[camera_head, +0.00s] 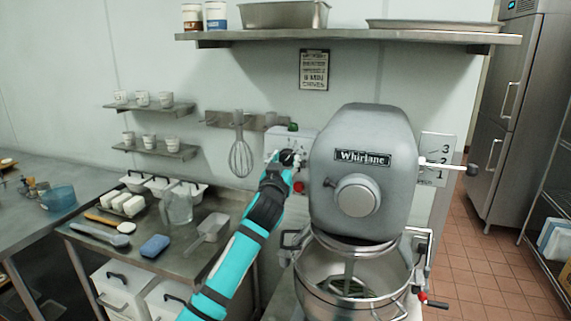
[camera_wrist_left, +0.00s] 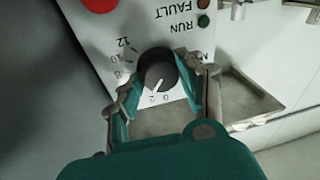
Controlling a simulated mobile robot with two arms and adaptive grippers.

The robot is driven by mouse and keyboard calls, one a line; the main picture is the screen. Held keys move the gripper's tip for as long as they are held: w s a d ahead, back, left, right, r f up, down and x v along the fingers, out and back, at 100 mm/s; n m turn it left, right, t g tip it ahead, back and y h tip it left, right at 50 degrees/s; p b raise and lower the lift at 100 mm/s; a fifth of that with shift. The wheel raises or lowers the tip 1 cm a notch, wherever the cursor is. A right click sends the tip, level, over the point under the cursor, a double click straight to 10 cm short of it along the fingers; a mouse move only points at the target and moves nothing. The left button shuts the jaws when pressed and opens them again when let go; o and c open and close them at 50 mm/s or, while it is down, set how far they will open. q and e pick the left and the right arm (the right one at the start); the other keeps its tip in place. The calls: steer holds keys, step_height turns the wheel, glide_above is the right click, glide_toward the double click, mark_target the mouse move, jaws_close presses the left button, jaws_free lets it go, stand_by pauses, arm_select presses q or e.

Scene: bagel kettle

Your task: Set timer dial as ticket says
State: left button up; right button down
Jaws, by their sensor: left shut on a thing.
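The timer dial (camera_wrist_left: 157,70) is a round black knob with a white pointer line on a white control panel (camera_wrist_left: 180,35). In the wrist view its pointer aims down-left, close to the 2 mark; 0, 8, 10 and 12 also show. My left gripper (camera_head: 291,159) reaches the control box (camera_head: 280,143) beside the mixer. In the wrist view its two fingers (camera_wrist_left: 165,85) are on either side of the knob, shut on it. A framed ticket or notice (camera_head: 314,70) hangs on the wall; its writing is too small to read surely. My right gripper is not in view.
The grey mixer (camera_head: 358,165) with its steel bowl (camera_head: 355,280) stands just right of my left gripper. A red button (camera_wrist_left: 99,4) sits near the dial. A whisk (camera_head: 240,157) hangs to the left. A steel table (camera_head: 180,262) holds tubs and tools.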

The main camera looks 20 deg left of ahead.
arm_select(q)
steer(key=m, duration=0.3)
steer(key=shift+h, duration=0.3)
steer(key=m+p, duration=0.1)
steer(key=m, duration=0.2)
steer(key=shift+a+h, duration=0.1)
steer(key=shift+h, duration=0.2)
steer(key=m+h+p, duration=0.1)
steer(key=m+p, duration=0.1)
steer(key=m, duration=0.4)
steer(key=shift+m+t, duration=0.3)
steer(key=o, duration=1.1)
steer(key=shift+f, duration=0.1)
steer(key=shift+o, duration=0.2)
